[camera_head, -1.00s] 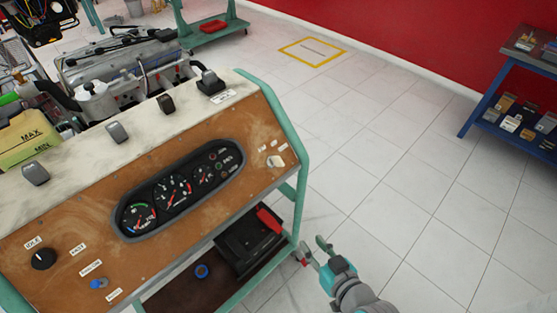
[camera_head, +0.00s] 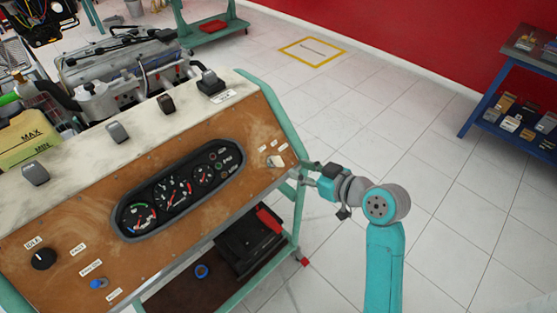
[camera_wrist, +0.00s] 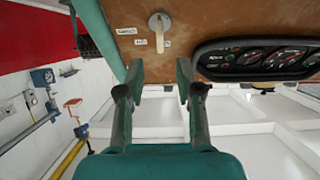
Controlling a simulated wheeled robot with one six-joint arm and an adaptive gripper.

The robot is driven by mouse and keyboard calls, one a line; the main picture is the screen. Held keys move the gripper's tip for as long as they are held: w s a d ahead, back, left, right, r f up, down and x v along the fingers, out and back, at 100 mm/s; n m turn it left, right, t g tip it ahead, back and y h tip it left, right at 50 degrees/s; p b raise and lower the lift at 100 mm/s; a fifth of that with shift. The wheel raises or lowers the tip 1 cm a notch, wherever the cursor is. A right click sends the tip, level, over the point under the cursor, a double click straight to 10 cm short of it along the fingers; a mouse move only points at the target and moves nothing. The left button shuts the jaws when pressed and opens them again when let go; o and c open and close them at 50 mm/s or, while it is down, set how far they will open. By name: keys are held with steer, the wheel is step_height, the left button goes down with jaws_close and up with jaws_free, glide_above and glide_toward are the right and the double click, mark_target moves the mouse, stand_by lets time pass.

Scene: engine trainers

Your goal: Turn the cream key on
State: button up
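The cream key (camera_head: 275,161) sits at the right end of the brown wooden panel, with small white labels around it. In the wrist view the cream key (camera_wrist: 160,40) has a round grey base, and its handle points down the picture between two labels. My gripper (camera_head: 306,174) is just right of the panel's right edge, level with the key and apart from it. In the wrist view my gripper (camera_wrist: 158,72) is open and empty, its two fingers spread to either side of the key's line, with the key beyond the tips.
The gauge cluster (camera_head: 180,190) is left of the key on the same panel (camera_head: 120,165). A teal frame post (camera_head: 283,125) edges the panel beside my gripper. A black battery (camera_head: 248,241) stands on the shelf below. The tiled floor to the right is clear.

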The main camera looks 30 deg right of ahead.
mark_target(282, 163)
steer(key=x, duration=0.9)
steer(key=shift+w+a+f, duration=0.1)
steer(key=shift+w+f, duration=0.05)
steer(key=shift+w, duration=0.2)
jaws_close()
